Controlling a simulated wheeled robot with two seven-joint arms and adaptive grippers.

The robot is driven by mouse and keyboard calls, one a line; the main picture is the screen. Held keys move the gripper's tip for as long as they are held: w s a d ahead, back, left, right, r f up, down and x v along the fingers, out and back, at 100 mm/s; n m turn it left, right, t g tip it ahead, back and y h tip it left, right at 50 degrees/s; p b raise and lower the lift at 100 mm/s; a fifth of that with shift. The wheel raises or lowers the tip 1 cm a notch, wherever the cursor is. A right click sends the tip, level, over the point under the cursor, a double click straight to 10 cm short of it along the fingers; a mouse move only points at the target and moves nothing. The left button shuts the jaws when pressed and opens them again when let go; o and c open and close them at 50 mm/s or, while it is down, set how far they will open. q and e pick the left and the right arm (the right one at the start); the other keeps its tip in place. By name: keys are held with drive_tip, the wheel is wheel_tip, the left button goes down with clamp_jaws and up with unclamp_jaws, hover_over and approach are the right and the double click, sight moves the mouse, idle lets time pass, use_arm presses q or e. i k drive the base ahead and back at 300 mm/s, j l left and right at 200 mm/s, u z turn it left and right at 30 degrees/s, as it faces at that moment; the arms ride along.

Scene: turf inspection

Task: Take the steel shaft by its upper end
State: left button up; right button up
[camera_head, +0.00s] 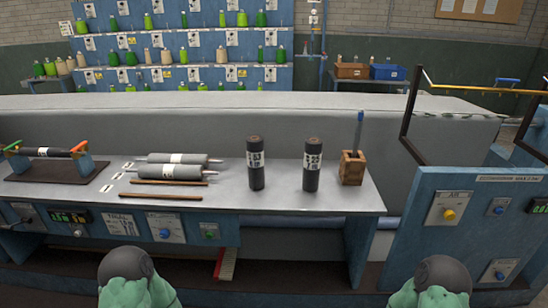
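A thin blue-grey rod (360,129), which looks like the steel shaft, stands close to upright in a wooden block (352,168). The block sits near the right end of the grey workbench top (225,200). The upper part of the rod rises clear above the block, with nothing touching its upper end. Its lower part is hidden inside the block. Neither of my grippers shows; only rounded green parts of my arms appear at the bottom edge, well short of the bench items.
Two black labelled cylinders (255,163) (312,165) stand upright left of the block. Two grey rollers (168,171) and two brown rods (158,197) lie farther left. A dark roller (45,151) rests on a stand. A metal frame (407,115) rises at right. The front right bench top is clear.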

sight(361, 112)
drive_tip(key=i+l+z, duration=0.1)
drive_tip(key=z, duration=0.15)
drive_tip(key=i+l+z, duration=0.1)
drive_tip(key=i+z, duration=0.15)
drive_tip(key=i+j+z, duration=0.15)
drive_tip(key=i+z, duration=0.15)
drive_tip(key=i, duration=0.1)
